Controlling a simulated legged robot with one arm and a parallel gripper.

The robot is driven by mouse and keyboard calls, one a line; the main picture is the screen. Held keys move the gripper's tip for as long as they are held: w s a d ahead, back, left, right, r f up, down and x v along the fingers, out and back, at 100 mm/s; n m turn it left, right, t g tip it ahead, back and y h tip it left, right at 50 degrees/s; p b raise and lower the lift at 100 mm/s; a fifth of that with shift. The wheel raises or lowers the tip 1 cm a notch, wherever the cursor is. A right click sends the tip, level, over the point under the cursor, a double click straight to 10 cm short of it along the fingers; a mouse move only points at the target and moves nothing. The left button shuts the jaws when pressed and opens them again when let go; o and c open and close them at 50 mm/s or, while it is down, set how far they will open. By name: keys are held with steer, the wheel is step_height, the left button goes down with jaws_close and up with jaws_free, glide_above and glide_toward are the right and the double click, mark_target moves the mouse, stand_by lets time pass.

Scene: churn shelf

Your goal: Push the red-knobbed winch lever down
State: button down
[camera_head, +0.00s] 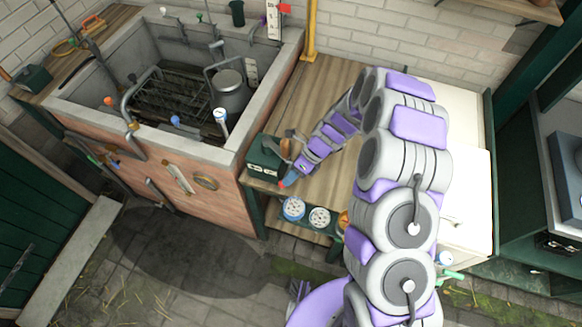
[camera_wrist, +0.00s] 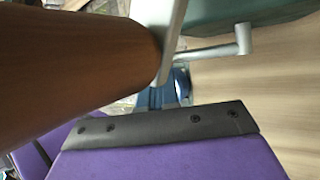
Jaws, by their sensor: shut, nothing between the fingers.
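A dark green winch box (camera_head: 264,155) stands on the wooden counter, left of my forearm. A reddish-brown grip (camera_head: 285,149), apparently the lever's knob, shows at its right side. In the wrist view a large reddish-brown cylinder (camera_wrist: 75,55), which looks like this grip, fills the upper left, with a grey metal bar (camera_wrist: 172,30) at its end. My gripper (camera_head: 286,181) is shut and empty, low beside the box near the counter's front edge. Its bluish tip also shows in the wrist view (camera_wrist: 163,97), below the bar. Whether it touches the lever cannot be told.
A brick-sided stone basin (camera_head: 175,150) with pipes and a metal churn (camera_head: 230,95) stands left of the counter. Round white-faced items (camera_head: 293,209) sit on the shelf below. Another green box (camera_head: 32,78) stands far left. Bare counter (camera_head: 325,85) lies behind my forearm.

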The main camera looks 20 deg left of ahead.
steer(key=shift+s+f+p, duration=0.4)
steer(key=shift+f+p, duration=0.45)
steer(key=shift+r, duration=0.1)
steer(key=shift+r+p, duration=0.75)
steer(key=shift+p, duration=0.05)
steer(key=s+d+r+p, duration=0.1)
steer(key=d+r+p, duration=0.2)
steer(key=r, duration=0.9)
steer(key=shift+s+d+r+p, duration=0.2)
steer(key=shift+d+p, duration=0.1)
steer(key=shift+d, duration=0.95)
